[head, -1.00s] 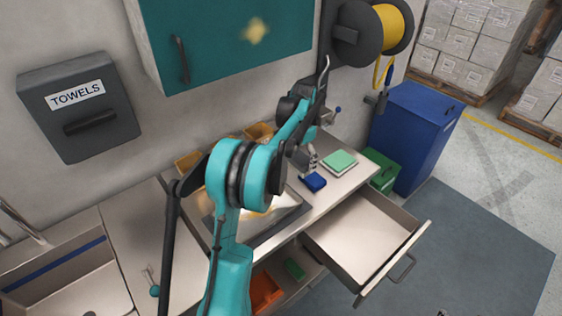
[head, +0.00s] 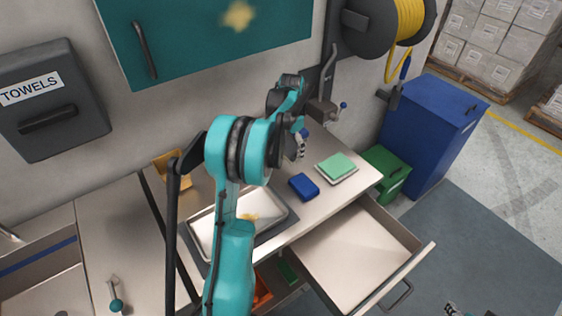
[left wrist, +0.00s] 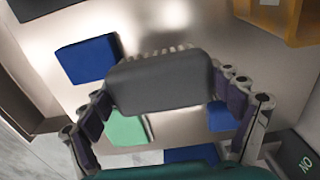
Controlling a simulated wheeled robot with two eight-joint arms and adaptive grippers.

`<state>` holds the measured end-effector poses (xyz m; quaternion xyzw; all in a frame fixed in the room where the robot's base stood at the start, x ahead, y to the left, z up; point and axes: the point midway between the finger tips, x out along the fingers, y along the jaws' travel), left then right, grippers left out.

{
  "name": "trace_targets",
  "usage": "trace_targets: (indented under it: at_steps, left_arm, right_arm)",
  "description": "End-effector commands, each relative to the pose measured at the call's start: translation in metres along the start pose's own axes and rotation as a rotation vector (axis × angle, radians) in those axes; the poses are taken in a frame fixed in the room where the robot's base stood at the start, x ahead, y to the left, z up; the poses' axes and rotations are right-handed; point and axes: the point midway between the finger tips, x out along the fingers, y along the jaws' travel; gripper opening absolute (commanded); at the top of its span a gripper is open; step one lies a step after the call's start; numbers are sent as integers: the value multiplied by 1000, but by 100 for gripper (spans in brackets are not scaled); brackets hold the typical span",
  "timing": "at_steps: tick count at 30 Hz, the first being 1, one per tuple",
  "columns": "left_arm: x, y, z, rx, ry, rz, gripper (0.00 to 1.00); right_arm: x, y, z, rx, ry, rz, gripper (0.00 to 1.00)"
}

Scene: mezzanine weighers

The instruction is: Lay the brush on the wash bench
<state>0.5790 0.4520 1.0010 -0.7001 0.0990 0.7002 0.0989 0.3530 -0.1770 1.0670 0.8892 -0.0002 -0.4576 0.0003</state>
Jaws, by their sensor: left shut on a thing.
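My left gripper (head: 299,146) is above the bench (head: 345,190), partly hidden behind my arm in the head view. In the left wrist view it is shut on a grey brush (left wrist: 162,82) with a row of pale bristles along its far edge. The brush is held clear of the bench top, as far as I can tell. I cannot make it out in the head view. The metal bench top runs along the wall, with a sink (head: 40,262) at its left. A dark piece at the bottom right edge may be my right gripper (head: 452,309); its fingers are unclear.
A blue block (head: 303,187) and a green pad (head: 337,167) lie on the bench's right part. A shallow tray (head: 283,220) lies left of them, partly behind my arm. An open drawer (head: 405,272) juts out in front. A blue cabinet (head: 425,135) stands right.

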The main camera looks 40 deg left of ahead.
Motion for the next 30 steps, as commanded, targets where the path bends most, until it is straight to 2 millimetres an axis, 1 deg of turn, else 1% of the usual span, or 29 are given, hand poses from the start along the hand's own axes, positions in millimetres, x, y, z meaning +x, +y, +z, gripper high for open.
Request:
trace_targets:
  at_steps: [1,6,8,10,16,18,24,28,29,30]
  left_arm:
    - [8,-6,7,-3,0,0,58]
    - [16,-17,19,0,0,0,58]
    - [18,-18,20,1,0,0,58]
    - [24,-18,20,1,0,0,58]
    - [54,-18,20,1,0,0,58]
    - [57,-17,20,1,0,0,58]
    - [56,-17,19,1,0,0,58]
    - [60,-17,19,1,0,0,58]
    - [59,-17,19,1,0,0,95]
    - [59,-17,19,1,0,0,100]
  right_arm:
    - [4,0,2,0,0,0,40]
    - [6,0,4,0,0,0,40]
    - [6,0,4,0,0,0,40]
    - [8,0,6,0,0,0,40]
    - [18,0,12,0,0,0,40]
    - [18,0,13,0,0,0,40]
    - [17,0,12,0,0,0,40]
    - [19,0,14,0,0,0,40]
    - [19,0,13,0,0,0,40]
    - [19,0,13,0,0,0,40]
